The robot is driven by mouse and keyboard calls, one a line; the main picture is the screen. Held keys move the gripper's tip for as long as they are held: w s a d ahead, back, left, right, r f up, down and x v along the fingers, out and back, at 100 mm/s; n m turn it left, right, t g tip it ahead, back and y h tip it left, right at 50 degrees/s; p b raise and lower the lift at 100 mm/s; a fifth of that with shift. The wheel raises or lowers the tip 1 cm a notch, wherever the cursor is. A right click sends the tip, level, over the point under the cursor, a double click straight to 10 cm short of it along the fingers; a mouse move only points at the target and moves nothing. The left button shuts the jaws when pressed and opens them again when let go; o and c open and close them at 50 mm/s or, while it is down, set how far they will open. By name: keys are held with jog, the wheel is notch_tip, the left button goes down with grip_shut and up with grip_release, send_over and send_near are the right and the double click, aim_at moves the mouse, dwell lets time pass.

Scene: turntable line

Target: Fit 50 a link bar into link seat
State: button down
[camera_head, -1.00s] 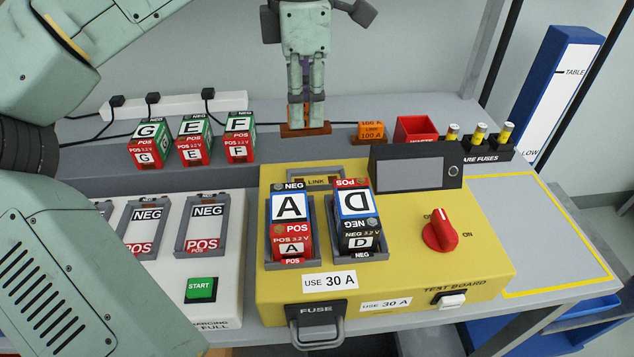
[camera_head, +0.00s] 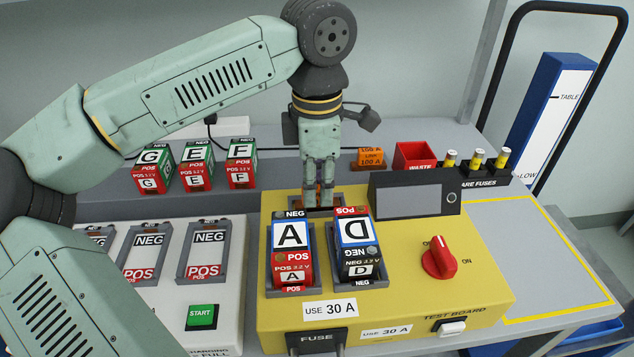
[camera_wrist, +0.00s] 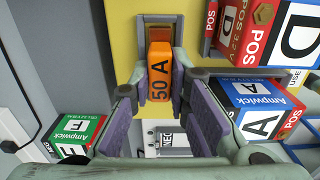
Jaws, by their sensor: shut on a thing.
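My gripper (camera_head: 319,192) points down at the back edge of the yellow test board. It is shut on the orange 50 A link bar (camera_wrist: 159,85), which lies between its purple-padded fingers in the wrist view. The link seat (camera_wrist: 156,20) shows at the top of the wrist view as a grey frame with a brown inside, just beyond the bar's end. In the head view the fingers cover most of the seat and bar. I cannot tell whether the bar touches the seat or is held above it.
Batteries A (camera_head: 291,240) and D (camera_head: 354,233) stand in cradles close in front of my gripper. The display box (camera_head: 415,188) is to its right. Batteries G, E and F (camera_head: 240,165) stand on the shelf to its left. An orange 100 A link (camera_head: 370,158) and red waste bin (camera_head: 415,156) are behind.

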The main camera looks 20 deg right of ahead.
aim_at(317, 188)
jog(key=shift+f, duration=0.2)
jog(key=c, duration=1.5)
grip_release()
jog(key=shift+c, duration=0.2)
notch_tip(317, 188, up, 12)
jog(key=shift+r+b, duration=0.25)
jog(key=shift+b, duration=0.1)
jog(key=shift+s+f, duration=0.1)
